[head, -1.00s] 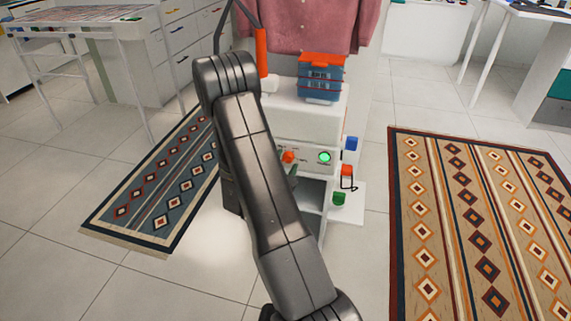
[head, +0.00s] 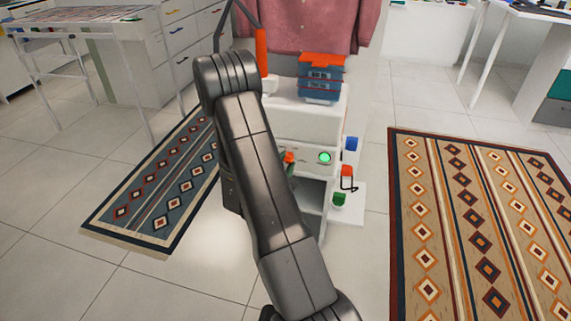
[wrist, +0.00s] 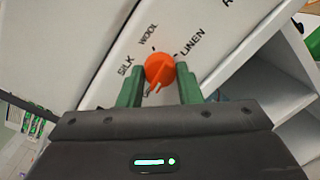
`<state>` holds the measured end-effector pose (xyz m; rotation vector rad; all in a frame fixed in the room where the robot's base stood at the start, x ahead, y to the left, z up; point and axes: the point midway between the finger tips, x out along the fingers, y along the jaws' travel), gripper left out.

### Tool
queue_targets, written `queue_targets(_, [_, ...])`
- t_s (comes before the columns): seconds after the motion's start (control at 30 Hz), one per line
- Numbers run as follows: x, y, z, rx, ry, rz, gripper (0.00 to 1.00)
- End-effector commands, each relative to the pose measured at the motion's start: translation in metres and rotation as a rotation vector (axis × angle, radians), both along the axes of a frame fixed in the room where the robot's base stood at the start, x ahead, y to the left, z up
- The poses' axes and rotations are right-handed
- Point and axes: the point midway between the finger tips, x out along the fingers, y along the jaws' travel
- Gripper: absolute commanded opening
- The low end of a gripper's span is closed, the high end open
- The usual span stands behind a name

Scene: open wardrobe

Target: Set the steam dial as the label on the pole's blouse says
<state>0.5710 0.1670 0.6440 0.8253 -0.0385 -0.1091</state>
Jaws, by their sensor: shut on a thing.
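The orange steam dial (wrist: 160,68) is on a white panel marked SILK, WOOL and LINEN in the wrist view. My gripper (wrist: 160,74) has its green fingers on either side of the dial and is shut on it. I cannot tell for certain which mark the dial points at. In the head view the dial (head: 289,156) shows small beside my arm, on the front of the white steamer unit (head: 305,122). A pink blouse (head: 310,24) hangs behind the unit, cut off at the top. No readable label shows on it.
A blue box with an orange lid (head: 320,80) stands on the unit. A lit green button (head: 325,157) is right of the dial. Blue, red and green pieces sit at the unit's right side. Patterned rugs (head: 475,220) lie left and right, with open tile floor around.

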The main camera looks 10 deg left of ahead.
Motion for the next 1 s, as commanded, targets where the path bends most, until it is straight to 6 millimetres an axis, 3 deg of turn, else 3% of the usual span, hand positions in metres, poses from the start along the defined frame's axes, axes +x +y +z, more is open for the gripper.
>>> queue_targets(1.0, [-0.0005,-0.0021,-0.0023,0.933,-0.031,-0.002,0.09])
